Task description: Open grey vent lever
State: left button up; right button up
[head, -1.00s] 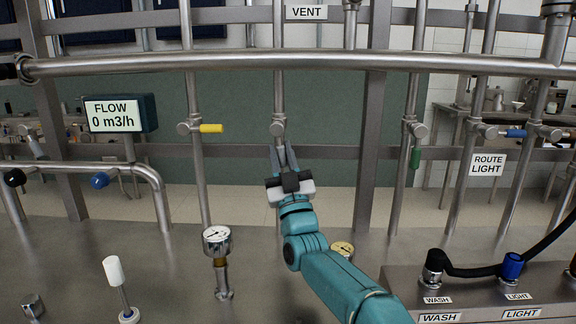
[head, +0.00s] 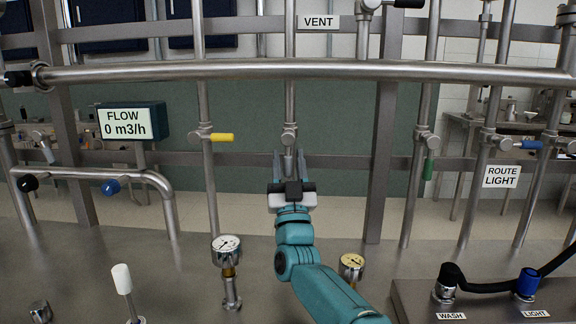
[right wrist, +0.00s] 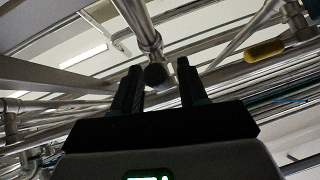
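The VENT sign (head: 318,22) hangs at the top of the head view. On the upright pipe just left of it is a metal valve (head: 289,134). Its lever is not clear there, being small or behind my fingers. In the right wrist view a dark grey rounded end (right wrist: 157,75), which looks like the lever, shows at the end of a metal pipe, between and beyond my fingertips. My right gripper (head: 289,155) is open, fingers pointing at the valve from just below. Its fingers also show apart in the right wrist view (right wrist: 160,68). I cannot tell whether they touch anything. My left gripper is out of view.
A yellow lever (head: 222,137) is on the pipe to the left, and a green lever (head: 428,168) hangs to the right. A thick horizontal pipe (head: 250,72) crosses above. Gauges (head: 226,246) and (head: 351,266) stand on the metal bench below. The FLOW display (head: 132,122) reads 0 m3/h.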

aim_at(288, 169)
jog(key=shift+f, duration=0.15)
jog(key=shift+s+f+b, duration=0.15)
jog(key=shift+f+b, duration=0.15)
jog(key=shift+f, duration=0.1)
jog(key=b+v, duration=0.2)
jog(key=v, duration=0.3)
jog(key=shift+s, duration=0.2)
jog(key=shift+s+d+f, duration=0.15)
jog(key=shift+s+f, duration=0.25)
jog(key=shift+s, duration=0.2)
